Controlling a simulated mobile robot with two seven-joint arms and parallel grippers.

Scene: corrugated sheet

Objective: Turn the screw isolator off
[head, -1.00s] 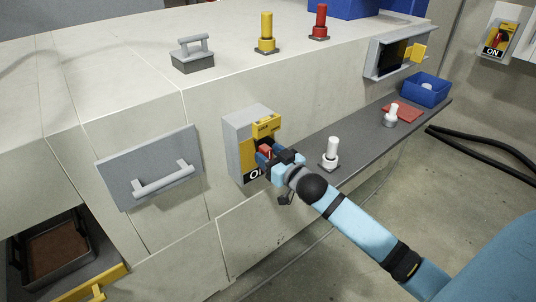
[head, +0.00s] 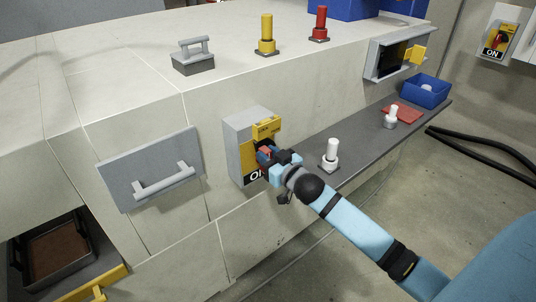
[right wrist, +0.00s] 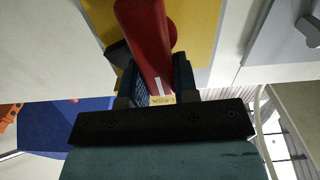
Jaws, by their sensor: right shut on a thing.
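The screw isolator is a grey box (head: 234,137) with a yellow front plate (head: 266,128), fixed to the side of the pale machine. A partly hidden label starting with "O" shows low on it. Its red handle (head: 265,153) sits at the front of the box, mostly covered by my gripper. My right gripper (head: 266,158) is shut on the red handle. In the right wrist view the red handle (right wrist: 147,40) passes between the two fingers (right wrist: 157,80), with the yellow plate (right wrist: 195,25) behind it. My left gripper is not in view.
A grey shelf (head: 350,150) beside the isolator carries white knobs (head: 331,155), a red pad (head: 403,112) and a blue bin (head: 425,92). Another isolator (head: 498,40) is on the right wall. A grey panel with handle (head: 130,165) is at left.

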